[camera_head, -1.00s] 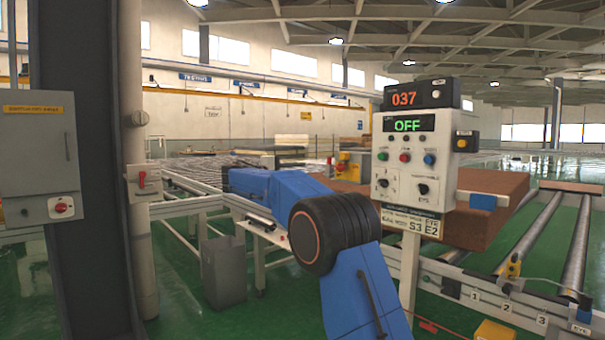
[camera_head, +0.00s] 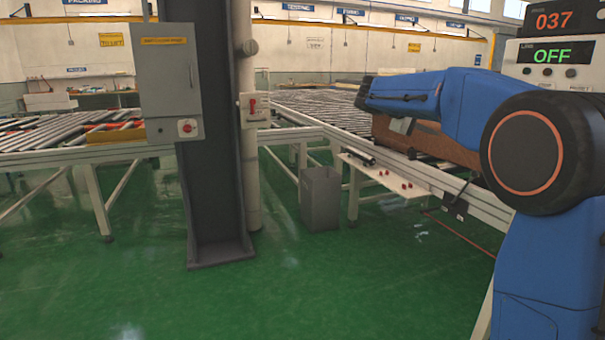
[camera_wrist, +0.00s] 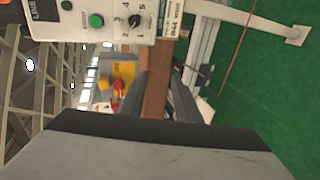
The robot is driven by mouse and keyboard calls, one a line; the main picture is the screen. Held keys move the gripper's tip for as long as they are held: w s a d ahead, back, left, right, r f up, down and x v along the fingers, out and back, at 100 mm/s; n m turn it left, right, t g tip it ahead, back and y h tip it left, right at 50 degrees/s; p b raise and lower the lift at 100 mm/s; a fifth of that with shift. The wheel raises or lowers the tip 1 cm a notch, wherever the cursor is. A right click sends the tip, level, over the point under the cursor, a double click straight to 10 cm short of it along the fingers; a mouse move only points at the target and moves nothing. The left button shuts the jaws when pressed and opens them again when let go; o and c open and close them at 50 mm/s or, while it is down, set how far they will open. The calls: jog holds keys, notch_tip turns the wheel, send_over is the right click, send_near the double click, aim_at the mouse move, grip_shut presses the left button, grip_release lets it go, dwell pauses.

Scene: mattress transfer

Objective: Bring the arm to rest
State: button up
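My blue arm shows at the right in the head view, raised and bent beside the control box (camera_head: 553,58). My gripper (camera_wrist: 160,85) shows in the wrist view as two dark fingers, apart, with a gap between them and no object held. The brown mattress (camera_head: 452,148) lies on the roller conveyor (camera_head: 325,112), partly hidden behind my arm. Part of the mattress (camera_wrist: 155,108) also shows beyond the finger gap in the wrist view. The control box (camera_wrist: 108,18) fills the top of the wrist view, and its display reads OFF in the head view.
A dark steel column (camera_head: 208,150) with a grey cabinet (camera_head: 167,85) stands left of centre. A grey bin (camera_head: 320,198) stands on the floor by the conveyor. Another roller table (camera_head: 70,155) is at the left. The green floor (camera_head: 310,285) in front is clear.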

jog(key=s+a+f+m+g+y, duration=0.1)
jog(key=s+f+y, duration=0.2)
jog(key=s+f, duration=0.7)
jog(key=s+a+f+y, duration=0.1)
jog(key=s+f+y, duration=0.25)
jog(key=s, duration=1.35)
jog(key=s+a+f+m+y, duration=0.1)
jog(key=s+a+f+y, duration=0.2)
jog(key=s+f, duration=0.6)
jog(key=s+a+f+m+y, duration=0.2)
jog(key=s+a+f, duration=0.4)
jog(key=s, duration=0.8)
notch_tip(320, 180, down, 3)
jog(key=shift+s+a+f+y, duration=0.15)
jog(key=shift+a+y, duration=0.15)
jog(key=shift+y, duration=0.35)
